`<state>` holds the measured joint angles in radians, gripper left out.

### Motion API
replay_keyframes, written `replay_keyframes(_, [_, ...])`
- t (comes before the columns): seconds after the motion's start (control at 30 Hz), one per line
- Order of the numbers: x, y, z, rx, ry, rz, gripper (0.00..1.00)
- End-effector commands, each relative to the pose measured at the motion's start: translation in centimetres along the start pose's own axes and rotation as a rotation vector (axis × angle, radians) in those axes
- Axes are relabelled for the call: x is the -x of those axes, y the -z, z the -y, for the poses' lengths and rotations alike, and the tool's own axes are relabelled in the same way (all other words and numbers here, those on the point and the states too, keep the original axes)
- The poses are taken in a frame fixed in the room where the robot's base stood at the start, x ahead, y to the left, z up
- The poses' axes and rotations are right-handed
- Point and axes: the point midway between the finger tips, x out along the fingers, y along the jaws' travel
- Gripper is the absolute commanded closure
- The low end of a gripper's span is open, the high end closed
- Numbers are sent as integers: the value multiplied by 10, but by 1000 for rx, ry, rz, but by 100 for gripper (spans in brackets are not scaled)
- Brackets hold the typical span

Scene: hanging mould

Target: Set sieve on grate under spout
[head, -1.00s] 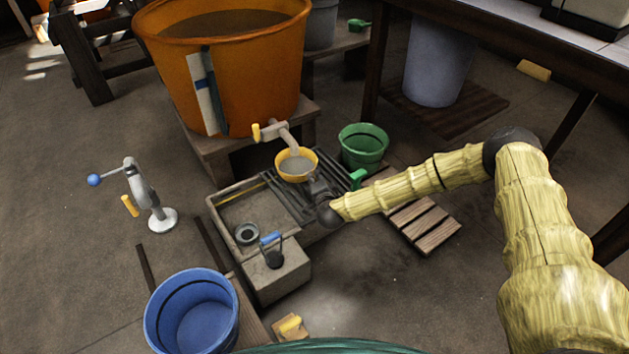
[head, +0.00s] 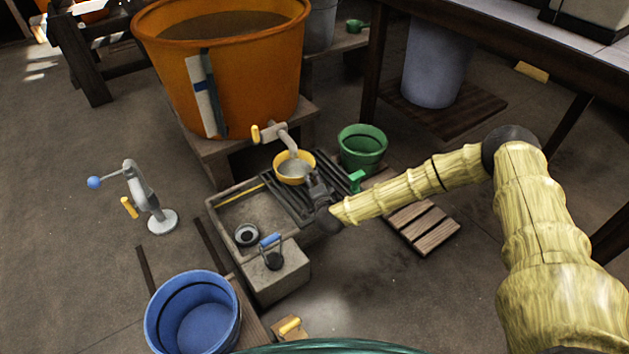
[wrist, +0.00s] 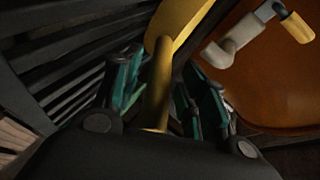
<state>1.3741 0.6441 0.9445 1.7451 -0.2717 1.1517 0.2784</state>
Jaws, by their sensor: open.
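The sieve (head: 284,178) is a yellow bowl with a grey inside, below the grey spout (head: 288,140) of the orange tub. It appears to sit on the dark slatted grate (head: 278,205); the contact under it is hidden. My gripper (head: 312,182) is at the sieve's near right side, low over the grate. In the wrist view, the sieve's yellow handle (wrist: 158,90) runs between the two open fingers, with the yellow rim beyond. The fingers look apart from the handle. The spout (wrist: 238,40) with its yellow tap also shows there.
A green bucket (head: 362,150) stands right of the sieve, with a green handled thing (head: 356,180) close to my gripper. The stone basin (head: 240,206) lies left of the grate. A blue bucket (head: 193,318) stands in front. Floor at the right front is clear.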

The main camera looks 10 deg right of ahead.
Motion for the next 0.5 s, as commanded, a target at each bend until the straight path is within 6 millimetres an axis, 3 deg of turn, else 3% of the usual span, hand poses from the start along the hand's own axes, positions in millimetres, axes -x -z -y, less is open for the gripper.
replay_keyframes(0.3, [61,2,5,-1,-1,2,58])
replay_keyframes(0.5, [89,1,3,0,0,1,58])
